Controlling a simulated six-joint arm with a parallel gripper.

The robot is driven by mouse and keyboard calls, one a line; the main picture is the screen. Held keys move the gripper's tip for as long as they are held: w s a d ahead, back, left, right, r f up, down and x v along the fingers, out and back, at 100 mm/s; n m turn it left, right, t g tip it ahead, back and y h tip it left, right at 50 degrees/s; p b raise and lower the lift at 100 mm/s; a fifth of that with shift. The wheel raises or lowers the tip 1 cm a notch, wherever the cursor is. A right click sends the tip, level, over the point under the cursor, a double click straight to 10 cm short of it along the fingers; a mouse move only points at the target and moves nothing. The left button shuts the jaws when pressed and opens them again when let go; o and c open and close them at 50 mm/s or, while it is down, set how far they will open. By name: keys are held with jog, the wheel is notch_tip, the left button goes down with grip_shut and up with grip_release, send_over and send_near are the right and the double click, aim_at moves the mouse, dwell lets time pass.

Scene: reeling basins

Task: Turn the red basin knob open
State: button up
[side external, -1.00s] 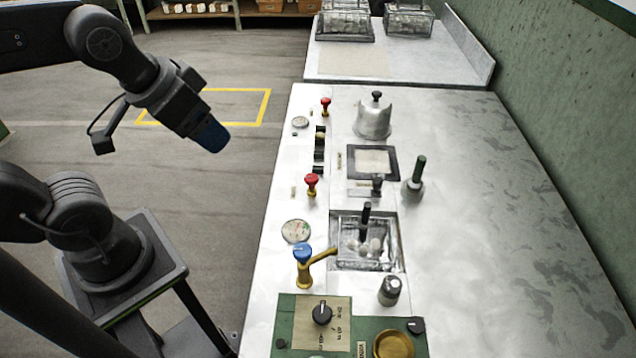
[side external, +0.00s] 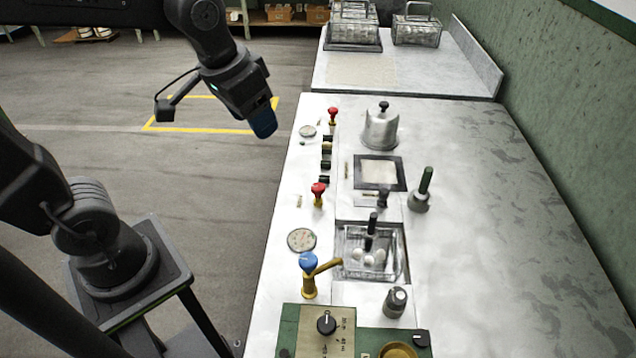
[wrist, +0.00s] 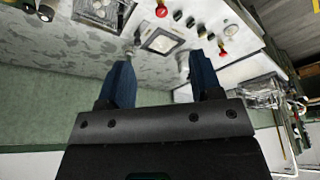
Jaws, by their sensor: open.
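Two red knobs stand on the bench's left side in the side view: a nearer one (side external: 318,190) on a brass-coloured stem, and a farther one (side external: 333,114). The wrist view shows both, the nearer (wrist: 161,10) at the top and the farther (wrist: 221,54) at the right. I cannot tell which is meant. A basin with white cocoons (side external: 405,268) lies right of the nearer knob; a square framed basin (side external: 402,178) lies farther back. My gripper (side external: 264,124) is in the air left of the bench, apart from both knobs. Its blue fingers (wrist: 163,80) are spread and empty.
A blue-handled brass tap (side external: 308,264) stands in front of the nearer red knob. Wire baskets (side external: 416,31) sit at the back. The bench's right side is clear.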

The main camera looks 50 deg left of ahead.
jog(key=w+f+g, duration=0.2)
jog(key=w, duration=0.4)
jog(key=g, duration=0.2)
send_over(318, 186)
notch_tip(318, 186, down, 6)
jog(key=f, duration=0.1)
notch_tip(318, 186, down, 13)
jog(key=shift+f, duration=0.2)
jog(key=c, duration=0.9)
